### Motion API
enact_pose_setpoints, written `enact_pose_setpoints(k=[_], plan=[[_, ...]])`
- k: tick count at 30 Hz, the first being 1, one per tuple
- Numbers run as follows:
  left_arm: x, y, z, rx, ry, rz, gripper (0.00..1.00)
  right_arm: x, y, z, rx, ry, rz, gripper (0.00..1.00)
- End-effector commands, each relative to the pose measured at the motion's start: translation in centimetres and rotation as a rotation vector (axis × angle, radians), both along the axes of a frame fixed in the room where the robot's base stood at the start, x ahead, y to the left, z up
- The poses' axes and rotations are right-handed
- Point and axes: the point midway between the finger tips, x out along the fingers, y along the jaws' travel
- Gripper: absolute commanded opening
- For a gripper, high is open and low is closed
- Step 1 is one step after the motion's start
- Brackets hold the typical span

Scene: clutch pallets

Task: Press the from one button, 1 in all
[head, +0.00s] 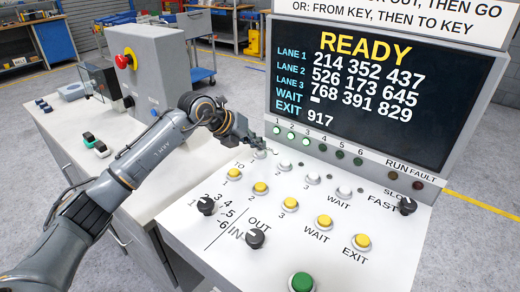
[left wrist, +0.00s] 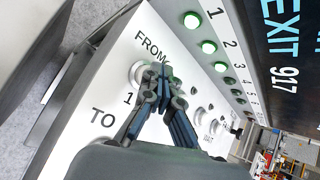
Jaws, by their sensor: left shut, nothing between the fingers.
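The from one button (head: 260,154) is a white round button at the left end of the upper row on the sloping white panel (head: 205,238). In the left wrist view the button (left wrist: 136,74) sits between the FROM label and the numeral 1, partly behind a finger. My left gripper (head: 257,142) is shut and empty, its fingertips right by this button. In the left wrist view the fingertips (left wrist: 162,72) meet just beside the button. I cannot tell whether they touch it. My right gripper is out of view.
Other white buttons (head: 312,178) follow to the right. Yellow TO buttons (head: 260,188), black knobs (head: 255,238) and a green button (head: 301,282) lie nearer. The screen (head: 380,90) reads READY; lamps 1 to 3 (head: 291,136) glow brightest. A grey box with a red button (head: 124,61) stands left.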

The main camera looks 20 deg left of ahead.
Motion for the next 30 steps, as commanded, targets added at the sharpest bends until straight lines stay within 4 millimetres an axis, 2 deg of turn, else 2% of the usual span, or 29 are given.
enact_pose_setpoints(k=[4,17,30], plan=[[0.0,0.0,1.1,0.0,-0.001,0.001,0.0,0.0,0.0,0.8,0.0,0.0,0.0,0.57],[0.0,0.0,1.4,0.0,-0.002,0.001,0.0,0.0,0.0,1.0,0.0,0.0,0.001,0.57],[0.0,0.0,5.6,0.0,-0.002,0.0,0.0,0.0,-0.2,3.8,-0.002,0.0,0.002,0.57]])
